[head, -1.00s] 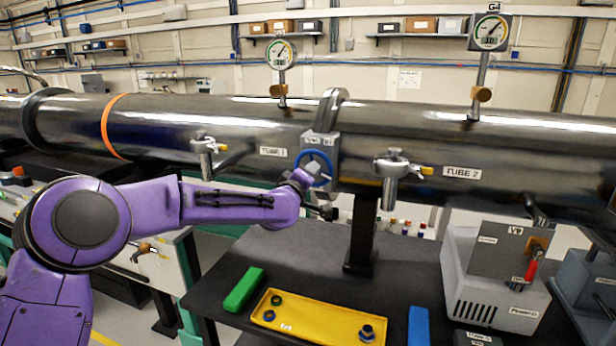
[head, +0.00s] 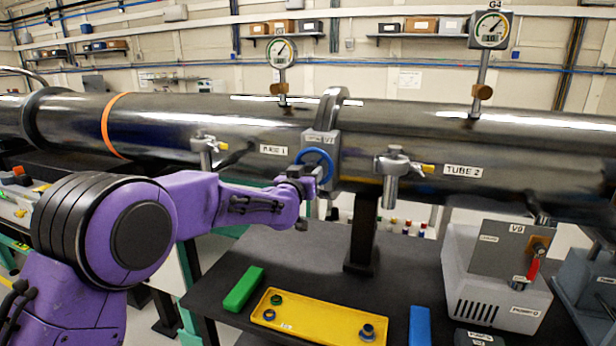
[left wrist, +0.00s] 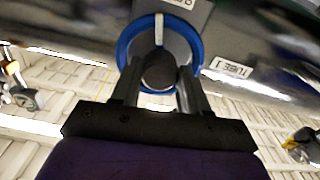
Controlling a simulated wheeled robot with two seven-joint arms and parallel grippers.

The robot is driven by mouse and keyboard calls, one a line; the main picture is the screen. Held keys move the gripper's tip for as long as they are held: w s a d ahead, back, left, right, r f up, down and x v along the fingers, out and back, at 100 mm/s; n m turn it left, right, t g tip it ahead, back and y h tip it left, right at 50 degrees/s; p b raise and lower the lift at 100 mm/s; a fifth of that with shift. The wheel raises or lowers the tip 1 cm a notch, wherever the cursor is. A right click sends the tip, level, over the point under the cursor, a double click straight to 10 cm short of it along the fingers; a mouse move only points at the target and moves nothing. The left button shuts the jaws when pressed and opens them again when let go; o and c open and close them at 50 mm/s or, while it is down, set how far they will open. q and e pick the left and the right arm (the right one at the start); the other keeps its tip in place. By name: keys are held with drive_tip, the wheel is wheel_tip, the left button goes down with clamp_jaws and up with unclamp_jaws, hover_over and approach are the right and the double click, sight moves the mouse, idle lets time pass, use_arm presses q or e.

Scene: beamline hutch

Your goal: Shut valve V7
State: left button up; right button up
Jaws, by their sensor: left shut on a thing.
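The valve with a blue handwheel (head: 329,160) sits on a grey block (head: 321,142) at the collar between the tube sections; its small label is hard to read. My left gripper (head: 309,184) is at the wheel's lower left in the head view. In the left wrist view the blue handwheel (left wrist: 124,44) is a ring with a pale spoke. There my left gripper's fingers (left wrist: 160,88) are shut on the wheel's dark round hub (left wrist: 160,70). My right gripper is not in view.
Another valve, with a red lever (head: 533,269), is on the grey pump box at right. A yellow tray (head: 318,321), green block (head: 243,289) and blue block (head: 419,326) lie on the dark bench. Gauges (head: 281,54) and tube fittings (head: 394,170) stick out nearby.

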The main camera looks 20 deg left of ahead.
use_arm(q)
drive_tip(key=shift+f+m+b, duration=0.2)
drive_tip(key=shift+m+b, duration=0.15)
drive_tip(key=shift+m, duration=1.25)
drive_tip(key=o, duration=1)
drive_tip(key=shift+o, duration=0.2)
drive_tip(key=shift+r, duration=0.1)
drive_tip(key=shift+s, duration=0.1)
drive_tip(key=s+b, duration=0.4)
drive_tip(key=s, duration=0.6)
drive_tip(key=shift+s+a, duration=0.2)
drive_tip(key=shift+a, duration=0.05)
